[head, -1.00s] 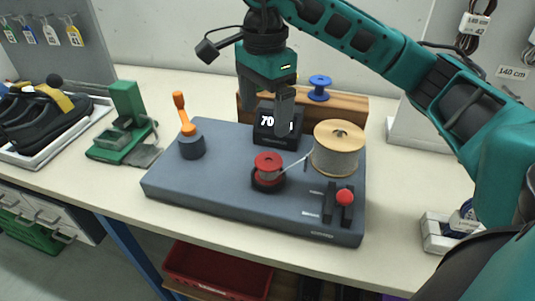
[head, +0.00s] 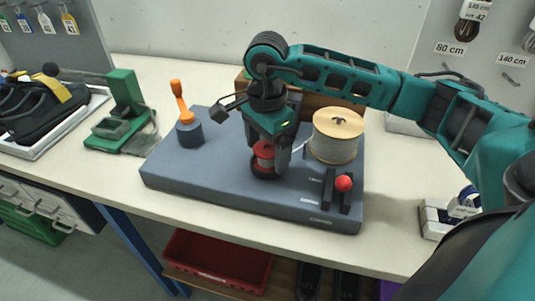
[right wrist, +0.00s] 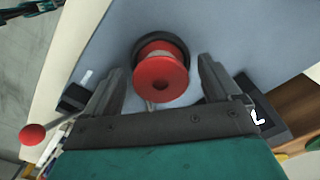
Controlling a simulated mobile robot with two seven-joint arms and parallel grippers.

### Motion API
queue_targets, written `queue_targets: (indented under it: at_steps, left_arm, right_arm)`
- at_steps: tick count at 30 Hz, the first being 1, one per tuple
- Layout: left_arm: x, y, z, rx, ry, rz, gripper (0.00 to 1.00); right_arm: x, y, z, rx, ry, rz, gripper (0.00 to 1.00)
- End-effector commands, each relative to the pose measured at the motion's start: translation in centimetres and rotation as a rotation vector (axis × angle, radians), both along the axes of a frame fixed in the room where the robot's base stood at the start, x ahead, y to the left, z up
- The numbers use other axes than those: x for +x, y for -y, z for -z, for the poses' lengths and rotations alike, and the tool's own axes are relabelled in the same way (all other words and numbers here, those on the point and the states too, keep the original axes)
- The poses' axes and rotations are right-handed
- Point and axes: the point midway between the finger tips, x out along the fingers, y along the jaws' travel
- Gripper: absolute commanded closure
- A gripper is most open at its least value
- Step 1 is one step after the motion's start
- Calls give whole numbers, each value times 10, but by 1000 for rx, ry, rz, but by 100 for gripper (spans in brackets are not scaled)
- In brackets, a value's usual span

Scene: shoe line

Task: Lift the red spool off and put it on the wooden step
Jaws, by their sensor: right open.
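The red spool (head: 263,154) stands upright on its dark round holder on the grey winding base. It also shows in the right wrist view (right wrist: 160,76), with a strand running from it. My right gripper (head: 270,165) is above and around it, pointing down. In the right wrist view my right gripper (right wrist: 158,80) is open, with one finger on each side of the spool and a gap on both sides. The wooden step (head: 315,101) is behind the base, largely hidden by my right arm. My left gripper is not in view.
A large thread reel (head: 336,136) stands just right of the spool. A red-knobbed lever (head: 343,184) is at the front right of the base and an orange-handled crank (head: 184,113) at its left. A green press (head: 122,115) stands further left.

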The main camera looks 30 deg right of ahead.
Motion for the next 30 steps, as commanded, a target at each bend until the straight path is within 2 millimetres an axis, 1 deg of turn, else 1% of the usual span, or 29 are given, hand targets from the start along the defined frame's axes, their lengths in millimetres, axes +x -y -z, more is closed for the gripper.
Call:
queue_targets:
  at_steps: [3, 8, 9, 27, 30]
  left_arm:
    - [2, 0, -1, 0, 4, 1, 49]
    - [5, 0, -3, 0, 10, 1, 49]
    - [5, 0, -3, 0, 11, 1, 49]
    - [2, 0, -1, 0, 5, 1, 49]
    - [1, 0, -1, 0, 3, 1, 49]
  right_arm:
    - [0, 0, 5, 1, 0, -1, 10]
    - [0, 0, 5, 1, 1, 0, 10]
    - [0, 0, 5, 1, 1, 0, 12]
    - [0, 0, 5, 1, 1, 0, 69]
    - [0, 0, 4, 1, 1, 0, 77]
